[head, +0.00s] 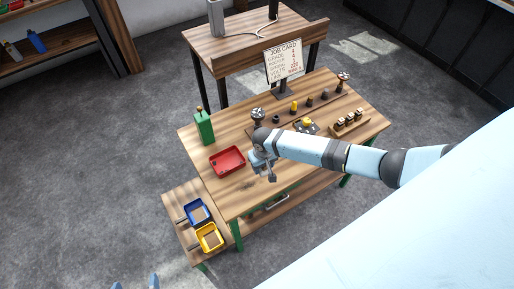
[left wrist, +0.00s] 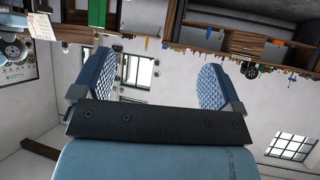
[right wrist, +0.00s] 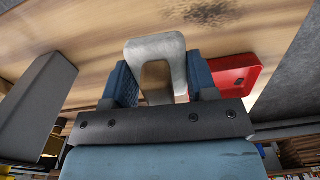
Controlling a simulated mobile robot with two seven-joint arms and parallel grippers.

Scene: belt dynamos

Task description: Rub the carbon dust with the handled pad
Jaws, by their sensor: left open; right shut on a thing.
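My right gripper (right wrist: 157,85) is shut on the grey, U-shaped handle of the handled pad (right wrist: 155,47). In the head view this gripper (head: 264,166) is over the workbench, just right of the red tray. The pad's rubbing face is hidden in the right wrist view, so I cannot tell whether it touches the wood. The carbon dust (right wrist: 212,12) is a dark, speckled patch on the wooden top, beyond the handle. My left gripper (head: 137,281) is open and empty, low at the left in the head view, away from the bench; its spread fingers show in the left wrist view (left wrist: 155,80).
The red tray (head: 241,153) is beside the right gripper. Small parts, a job card (head: 284,61) and a wooden rack (head: 340,128) are further back. Blue (head: 205,204) and yellow (head: 220,230) bins sit on a low side table.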

